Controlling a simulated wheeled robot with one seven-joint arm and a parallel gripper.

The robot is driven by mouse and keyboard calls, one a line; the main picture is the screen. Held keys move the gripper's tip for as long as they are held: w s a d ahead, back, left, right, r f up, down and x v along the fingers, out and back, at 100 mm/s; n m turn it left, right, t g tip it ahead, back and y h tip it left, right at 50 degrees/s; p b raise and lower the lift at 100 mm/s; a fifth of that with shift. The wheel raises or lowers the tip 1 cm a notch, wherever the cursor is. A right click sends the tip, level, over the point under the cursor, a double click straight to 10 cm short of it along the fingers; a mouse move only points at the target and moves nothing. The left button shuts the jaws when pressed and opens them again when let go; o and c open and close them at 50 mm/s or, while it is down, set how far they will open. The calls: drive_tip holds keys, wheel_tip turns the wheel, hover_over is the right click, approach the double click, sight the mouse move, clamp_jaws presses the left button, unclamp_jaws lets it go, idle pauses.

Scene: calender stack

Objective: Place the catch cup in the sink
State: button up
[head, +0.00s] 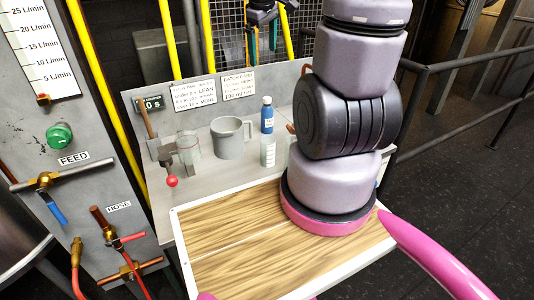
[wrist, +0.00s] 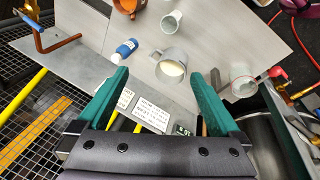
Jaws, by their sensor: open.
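My gripper (head: 264,30) is at the back of the bench in the head view, above the work surface. In the wrist view its two green fingers (wrist: 160,76) are apart, with nothing held between them. A grey mug (head: 230,140) with a handle stands upright on the bench; in the wrist view the mug (wrist: 172,66) shows pale contents, ahead of the fingertips. A clear cup (head: 188,148) stands left of it by a red-knobbed valve, and this cup shows in the wrist view (wrist: 243,84). I cannot tell which is the catch cup. No sink is clearly identifiable.
Two signs (head: 193,94) stand behind. A wooden board (head: 240,255) lies in front. A panel (head: 62,120) with hoses and valves stands left.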

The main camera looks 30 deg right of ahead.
drive_tip(key=w+d+f+n+g, duration=0.1)
drive_tip(key=w+d+f+n, duration=0.2)
drive_tip(key=f, duration=0.4)
drive_tip(key=w+d+f+n+g, duration=0.15)
drive_tip(key=f+n, duration=0.25)
drive_tip(key=f, duration=0.4)
drive_tip(key=n+y, duration=0.2)
drive_tip(key=n, duration=0.4)
approach(268, 148)
drive_tip(key=w+f, duration=0.3)
drive_tip(key=f, duration=0.3)
drive_tip(key=shift+g, duration=0.35)
drive_tip(key=shift+w+d+f, duration=0.1)
drive_tip(key=shift+d+f, duration=0.05)
drive_tip(key=shift+f, duration=0.85)
drive_tip(key=shift+d+f, duration=0.2)
drive_tip(key=shift+f, duration=0.85)
drive_tip(key=shift+w+d+f, duration=0.1)
drive_tip(key=shift+d+f, duration=0.05)
drive_tip(key=shift+f, duration=0.85)
drive_tip(key=c, duration=1.4)
